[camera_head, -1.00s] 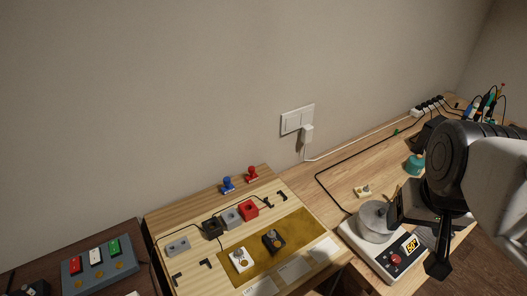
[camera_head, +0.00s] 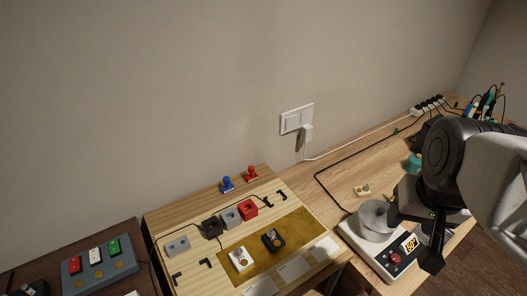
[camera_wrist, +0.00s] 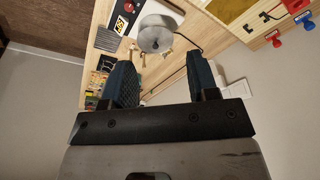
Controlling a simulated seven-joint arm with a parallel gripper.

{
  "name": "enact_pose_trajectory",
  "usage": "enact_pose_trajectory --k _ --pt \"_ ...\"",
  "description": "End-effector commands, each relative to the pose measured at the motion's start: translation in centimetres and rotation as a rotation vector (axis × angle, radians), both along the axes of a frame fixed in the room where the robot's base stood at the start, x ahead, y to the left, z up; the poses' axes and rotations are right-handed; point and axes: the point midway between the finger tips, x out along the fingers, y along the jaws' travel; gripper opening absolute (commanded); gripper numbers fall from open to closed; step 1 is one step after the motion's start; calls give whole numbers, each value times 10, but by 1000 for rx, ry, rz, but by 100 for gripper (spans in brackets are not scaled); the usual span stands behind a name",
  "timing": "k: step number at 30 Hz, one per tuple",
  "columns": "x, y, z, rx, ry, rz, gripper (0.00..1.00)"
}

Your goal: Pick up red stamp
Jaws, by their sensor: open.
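The red stamp (camera_head: 252,174) stands upright near the back edge of the light wooden board, just right of a blue stamp (camera_head: 228,184). My gripper (camera_head: 425,235) is at the right, in front of the hot plate and well away from the red stamp. In the wrist view my gripper (camera_wrist: 160,80) has its two fingers apart with nothing held between them.
A hot plate (camera_head: 378,262) with a grey pot (camera_head: 374,218) stands between my gripper and the board (camera_head: 163,216). A red block (camera_head: 248,209), a grey block and a black block stand in front of the stamps. A wall with a socket (camera_head: 297,119) rises behind.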

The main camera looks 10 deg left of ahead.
Motion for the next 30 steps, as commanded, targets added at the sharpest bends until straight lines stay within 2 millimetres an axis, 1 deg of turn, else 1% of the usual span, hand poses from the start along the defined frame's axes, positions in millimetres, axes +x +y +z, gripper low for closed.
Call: enact_pose_trajectory --k 5,8,18,26,30 --pt "15 21 -10 101 45 -53 54" --pt "28 38 -17 186 85 -106 54" --pt "81 113 -44 514 271 -352 54" --pt "124 168 -66 732 434 -575 54" --pt "148 196 -81 837 525 -707 54"
